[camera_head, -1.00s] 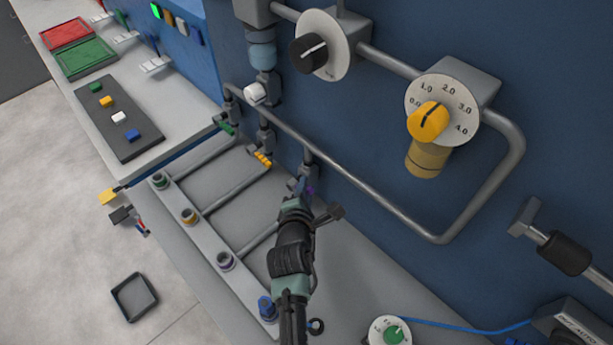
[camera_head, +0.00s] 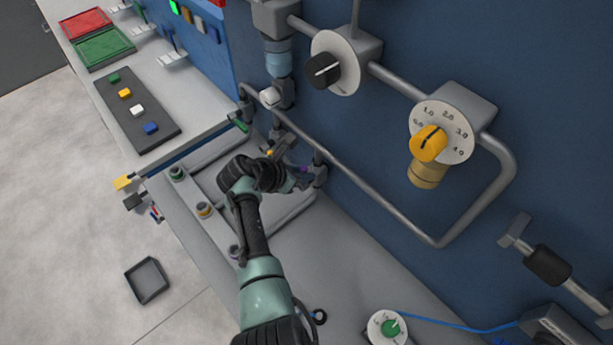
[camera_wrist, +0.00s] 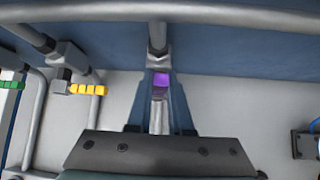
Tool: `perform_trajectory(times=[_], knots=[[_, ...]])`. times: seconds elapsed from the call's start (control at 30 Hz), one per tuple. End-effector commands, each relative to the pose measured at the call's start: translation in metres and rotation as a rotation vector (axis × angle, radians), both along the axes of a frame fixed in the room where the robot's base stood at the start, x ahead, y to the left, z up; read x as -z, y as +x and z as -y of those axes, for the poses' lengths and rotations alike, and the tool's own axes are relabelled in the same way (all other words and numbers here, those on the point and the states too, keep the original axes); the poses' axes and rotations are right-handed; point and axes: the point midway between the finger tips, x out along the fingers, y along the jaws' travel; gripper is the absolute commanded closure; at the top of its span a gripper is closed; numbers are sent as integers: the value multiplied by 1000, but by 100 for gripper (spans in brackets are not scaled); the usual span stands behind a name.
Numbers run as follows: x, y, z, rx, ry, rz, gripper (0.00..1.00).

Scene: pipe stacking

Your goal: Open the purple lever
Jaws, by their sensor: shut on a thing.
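The purple lever (camera_wrist: 161,80) is in the middle of the wrist view, between my two fingers, below a grey valve body on the wall pipe. It also shows as a small purple patch in the head view (camera_head: 303,169), partly hidden by my gripper. My gripper (camera_wrist: 160,102) is shut on the purple lever, with one finger on each side of it. In the head view my gripper (camera_head: 296,174) reaches the lever from the left. The lever's exact angle is hard to tell there.
A yellow lever (camera_wrist: 88,89) and a green lever (camera_wrist: 11,85) lie to the left. A grey pipe (camera_head: 370,185) runs along the blue wall close to the gripper. A yellow dial (camera_head: 429,143) is up right. Floor-side pipes with coloured ports lie beneath my arm.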

Motion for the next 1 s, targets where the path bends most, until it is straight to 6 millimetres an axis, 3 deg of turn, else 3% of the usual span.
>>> perform_trajectory(times=[0.77,0.8,0.97,1.0], knots=[[1,3,-4,-2,-75,-79,100],[1,3,-4,-2,-75,-79,80],[1,3,-4,-1,-75,-77,51],[1,3,-4,-1,-74,-77,51]])
